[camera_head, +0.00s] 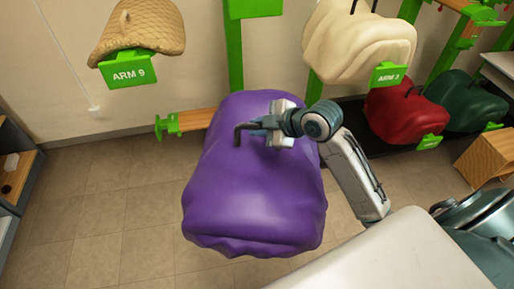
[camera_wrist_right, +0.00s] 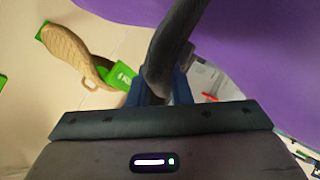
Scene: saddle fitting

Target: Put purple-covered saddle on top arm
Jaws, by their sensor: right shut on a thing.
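The purple-covered saddle (camera_head: 255,195) hangs in the middle of the head view, with a dark handle (camera_head: 240,133) on its top. My right gripper (camera_head: 262,125) is shut on that handle at the top of the saddle. In the right wrist view, the dark handle (camera_wrist_right: 172,45) passes between the fingers, and the purple cover (camera_wrist_right: 260,50) fills the upper right. Behind the saddle, a wooden arm with a green end (camera_head: 170,127) sticks out to the left, bare where it shows; its right part is hidden by the saddle. My left gripper is not in view.
A tan woven-looking saddle (camera_head: 140,30) sits above the ARM 9 sign (camera_head: 128,74). A cream saddle (camera_head: 355,45), a red one (camera_head: 400,112) and a green one (camera_head: 465,100) are at right. A wooden box (camera_head: 485,155) stands right. Floor at left is clear.

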